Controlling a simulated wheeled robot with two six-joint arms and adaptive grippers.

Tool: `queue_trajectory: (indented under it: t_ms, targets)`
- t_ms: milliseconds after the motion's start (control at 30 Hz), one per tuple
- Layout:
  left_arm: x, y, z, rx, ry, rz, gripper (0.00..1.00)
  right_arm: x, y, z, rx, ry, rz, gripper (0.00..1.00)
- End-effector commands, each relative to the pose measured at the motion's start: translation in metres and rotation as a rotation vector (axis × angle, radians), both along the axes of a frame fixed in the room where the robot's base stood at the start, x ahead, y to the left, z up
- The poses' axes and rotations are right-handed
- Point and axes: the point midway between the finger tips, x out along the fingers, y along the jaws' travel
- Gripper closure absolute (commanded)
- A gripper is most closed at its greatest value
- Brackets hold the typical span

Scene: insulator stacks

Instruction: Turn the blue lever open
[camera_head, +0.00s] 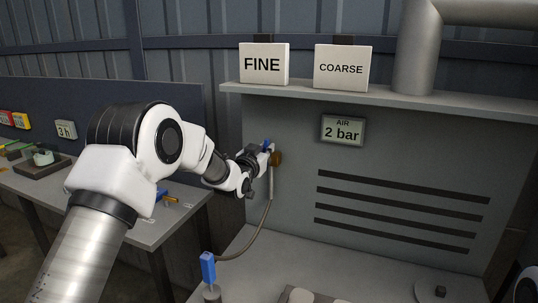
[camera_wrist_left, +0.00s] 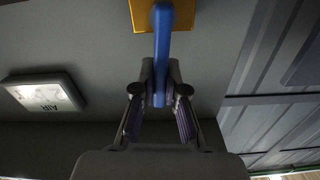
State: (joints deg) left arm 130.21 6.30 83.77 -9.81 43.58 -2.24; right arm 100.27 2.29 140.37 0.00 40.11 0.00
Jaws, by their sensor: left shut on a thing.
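The blue lever (camera_head: 266,144) sits on a brass-coloured fitting (camera_head: 276,158) on the grey panel's left side. In the left wrist view the lever (camera_wrist_left: 162,35) runs from its orange-yellow base plate (camera_wrist_left: 144,14) down between my fingers. My left gripper (camera_head: 265,151) is at the lever in the head view, with the arm reaching in from the left. In the left wrist view my left gripper (camera_wrist_left: 160,92) is shut on the lever, one finger on each side. My right gripper is out of view.
A hose runs from the fitting down to a blue-handled tool (camera_head: 208,267) standing on the bench. FINE (camera_head: 264,64) and COARSE (camera_head: 341,68) signs stand on the shelf above. An air display (camera_head: 342,130) reads 2 bar. A side table (camera_head: 150,228) stands left.

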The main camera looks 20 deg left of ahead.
Motion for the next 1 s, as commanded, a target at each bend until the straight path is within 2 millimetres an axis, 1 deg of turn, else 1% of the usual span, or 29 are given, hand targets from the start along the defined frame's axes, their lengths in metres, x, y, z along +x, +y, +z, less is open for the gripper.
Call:
queue_trajectory:
  t_ms: [33, 300, 733, 800, 833, 1000]
  targets:
    - [0.0009, 0.002, 0.0045, -0.022, -0.01, 0.001, 1.0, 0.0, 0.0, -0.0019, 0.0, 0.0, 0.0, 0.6]
    - [0.001, 0.006, 0.0054, -0.097, -0.008, 0.0, 1.0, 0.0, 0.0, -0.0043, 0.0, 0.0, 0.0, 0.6]
    - [0.001, 0.0065, 0.006, -0.11, -0.007, 0.001, 1.0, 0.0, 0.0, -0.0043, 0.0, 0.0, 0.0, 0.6]
    - [0.001, 0.0066, 0.0059, -0.11, -0.007, 0.001, 0.71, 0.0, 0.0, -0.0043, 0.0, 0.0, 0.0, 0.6]
    - [0.001, 0.0065, 0.0055, -0.11, -0.006, 0.001, 0.62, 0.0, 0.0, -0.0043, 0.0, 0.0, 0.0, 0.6]
    - [0.0007, 0.0062, 0.0033, -0.109, -0.002, 0.0, 0.62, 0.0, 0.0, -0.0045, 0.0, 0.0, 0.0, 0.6]
